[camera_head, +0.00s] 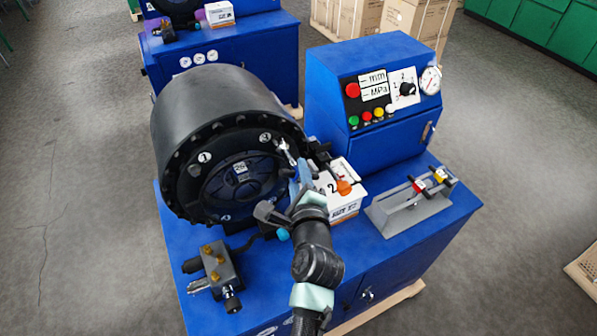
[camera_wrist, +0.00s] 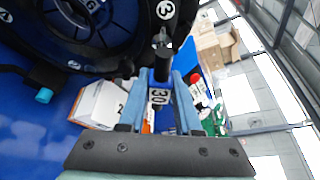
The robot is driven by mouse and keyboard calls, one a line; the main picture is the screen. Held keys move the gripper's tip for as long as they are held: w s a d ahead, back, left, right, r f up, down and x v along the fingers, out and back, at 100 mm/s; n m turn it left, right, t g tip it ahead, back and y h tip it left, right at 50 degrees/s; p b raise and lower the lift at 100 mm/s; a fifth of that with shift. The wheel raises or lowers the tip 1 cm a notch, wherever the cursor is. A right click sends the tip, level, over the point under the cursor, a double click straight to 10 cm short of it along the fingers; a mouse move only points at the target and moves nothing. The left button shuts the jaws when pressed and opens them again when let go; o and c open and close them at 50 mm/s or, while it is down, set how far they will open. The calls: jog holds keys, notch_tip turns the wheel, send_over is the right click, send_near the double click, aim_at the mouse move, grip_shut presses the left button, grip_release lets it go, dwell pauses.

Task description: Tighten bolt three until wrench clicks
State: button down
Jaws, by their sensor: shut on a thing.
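My gripper (camera_head: 301,184) is in front of the right side of the black crimper head (camera_head: 215,115). In the wrist view, its two blue fingers (camera_wrist: 158,100) are shut on a dark wrench (camera_wrist: 159,77) with a "30" tag. Small bolts ring the flange (camera_head: 172,165), with round number labels, one reading "1" (camera_head: 204,157).
A white box (camera_head: 345,205) stands just right of my gripper. A blue control cabinet (camera_head: 385,145) with a gauge (camera_head: 430,80) is behind it. A grey stand (camera_head: 410,210) is at the right, and a valve block (camera_head: 218,268) at the front left.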

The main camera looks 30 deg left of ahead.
jog(key=shift+w+d+r+m+g+p, duration=0.1)
jog(key=shift+m+g+p, duration=0.25)
jog(key=shift+m+p, duration=0.5)
jog(key=shift+r+m+g+p, duration=0.1)
jog(key=shift+m+g+p, duration=0.3)
jog(key=shift+p, duration=0.85)
jog(key=shift+f+m+g+y, duration=0.1)
jog(key=shift+m+g+y, duration=0.2)
jog(key=shift+m, duration=0.25)
jog(key=shift+w+m+g, duration=0.1)
jog(key=shift+m+g, duration=0.35)
jog(key=shift+m, duration=0.25)
jog(key=shift+s+d, duration=1.45)
jog(key=shift+d, duration=0.3)
